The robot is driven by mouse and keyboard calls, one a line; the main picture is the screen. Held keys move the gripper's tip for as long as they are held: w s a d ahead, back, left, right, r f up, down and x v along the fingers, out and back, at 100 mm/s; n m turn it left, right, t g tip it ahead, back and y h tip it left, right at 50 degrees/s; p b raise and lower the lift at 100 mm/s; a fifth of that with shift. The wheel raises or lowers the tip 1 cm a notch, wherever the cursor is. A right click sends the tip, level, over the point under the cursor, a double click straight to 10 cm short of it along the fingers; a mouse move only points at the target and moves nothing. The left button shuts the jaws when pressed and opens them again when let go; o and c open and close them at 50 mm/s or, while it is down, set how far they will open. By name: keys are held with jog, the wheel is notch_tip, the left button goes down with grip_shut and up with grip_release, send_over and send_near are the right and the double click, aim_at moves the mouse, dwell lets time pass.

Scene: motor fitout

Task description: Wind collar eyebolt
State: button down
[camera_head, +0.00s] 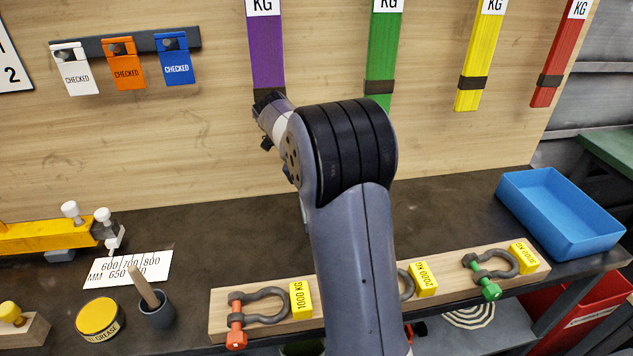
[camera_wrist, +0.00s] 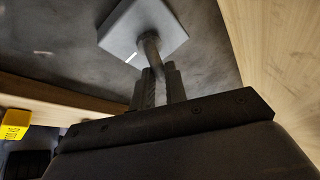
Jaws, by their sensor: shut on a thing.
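In the wrist view, my gripper (camera_wrist: 157,88) is shut on a grey metal piece, which looks like the collar eyebolt (camera_wrist: 150,46). Its rounded part shows just beyond the fingertips, over a light grey square block (camera_wrist: 118,25). A short white mark (camera_wrist: 131,57) shows at the block's near edge. I cannot tell how far the eyebolt is seated in the block. In the head view my own arm hides the gripper, the eyebolt and most of the block.
A wooden rack with several shackles (camera_head: 218,312) lies along the bench front. A blue tray (camera_head: 530,185) stands right. A grease tin (camera_head: 100,318), a brush pot (camera_head: 157,312) and a number card (camera_head: 125,270) are left. Coloured slings (camera_head: 266,50) hang on the back panel.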

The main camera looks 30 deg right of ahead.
jog(key=shift+w+r+m, duration=0.15)
jog(key=shift+r+m, duration=0.1)
jog(key=shift+m, duration=0.05)
jog(key=c, duration=1.4)
grip_release()
jog(key=shift+f, duration=0.15)
jog(key=shift+c, duration=0.2)
jog(key=shift+a+r, duration=0.1)
jog(key=shift+r, duration=0.15)
jog(key=w+a, duration=0.3)
jog(key=a, duration=0.8)
jog(key=shift+w+a+r+b, duration=0.2)
jog(key=shift+a+r+b, duration=0.1)
jog(key=shift+a+b, duration=0.1)
